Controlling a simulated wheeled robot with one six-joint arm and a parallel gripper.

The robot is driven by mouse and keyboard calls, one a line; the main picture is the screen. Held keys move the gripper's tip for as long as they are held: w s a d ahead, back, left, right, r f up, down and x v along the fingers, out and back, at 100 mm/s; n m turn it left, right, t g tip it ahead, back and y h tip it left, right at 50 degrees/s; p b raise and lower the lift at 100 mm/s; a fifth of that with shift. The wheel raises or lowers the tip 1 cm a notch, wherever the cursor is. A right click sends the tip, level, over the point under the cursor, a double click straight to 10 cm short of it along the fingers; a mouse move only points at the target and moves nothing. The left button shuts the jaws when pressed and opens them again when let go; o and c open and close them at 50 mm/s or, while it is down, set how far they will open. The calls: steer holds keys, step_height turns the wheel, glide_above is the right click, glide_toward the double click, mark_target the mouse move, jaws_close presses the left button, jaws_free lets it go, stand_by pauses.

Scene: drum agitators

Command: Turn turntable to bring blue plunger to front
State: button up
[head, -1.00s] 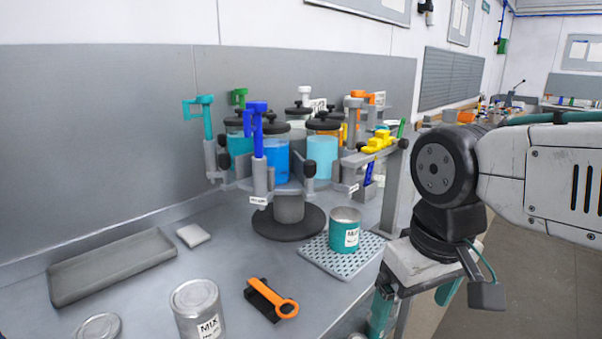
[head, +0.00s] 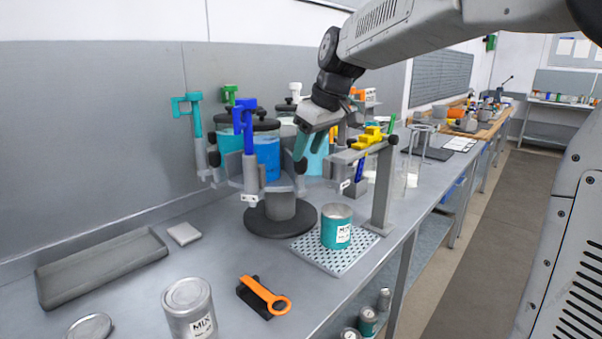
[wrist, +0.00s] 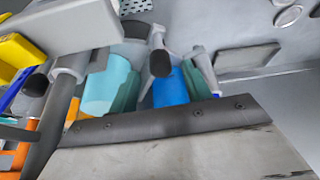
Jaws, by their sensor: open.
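The turntable stands on a round dark base (head: 280,217) with a grey hub. The blue plunger (head: 245,125) is upright on its grey post at the front left of the turntable, beside the blue canister (head: 267,155). The teal plunger (head: 190,112) is at the left and the green plunger (head: 229,95) behind. My gripper (head: 308,145) is open above the right front of the turntable, in front of the light-blue canister (head: 313,162). In the wrist view the light-blue canister (wrist: 107,86) and blue canister (wrist: 170,88) show. Whether my fingers touch anything is unclear.
A teal MIX can (head: 337,228) stands on the perforated plate (head: 330,255) under a grey stand (head: 384,190) with a yellow piece (head: 369,137) on its arm.

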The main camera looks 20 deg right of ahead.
mark_target(298, 172)
steer(key=x, duration=0.7)
steer(key=shift+w+a+f, duration=0.1)
steer(key=shift+f, duration=0.2)
jaws_close()
